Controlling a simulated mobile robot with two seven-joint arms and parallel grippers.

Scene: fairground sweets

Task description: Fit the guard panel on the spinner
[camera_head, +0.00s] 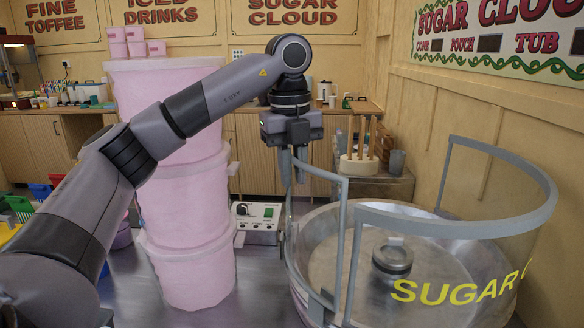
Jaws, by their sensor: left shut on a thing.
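The spinner is a wide round metal bowl (335,222) at the right, with a short metal hub (392,258) in its middle. A clear curved guard (480,226) with a grey frame and yellow "SUGAR" lettering stands around its right and near side. The guard panel (343,235), a narrower clear piece with a grey frame, stands upright at the bowl's left side, beside the end of the larger guard. My left gripper (293,182) is shut on the panel's upper edge from above. I cannot tell whether its lower edge is seated on the rim. My right gripper is out of view.
A stack of pink tubs (190,215) stands left of the bowl, close under my left arm. A control box (257,222) sits between the tubs and bowl. A wooden rack (358,165) stands behind the bowl. Coloured scoops or trays (20,207) lie far left.

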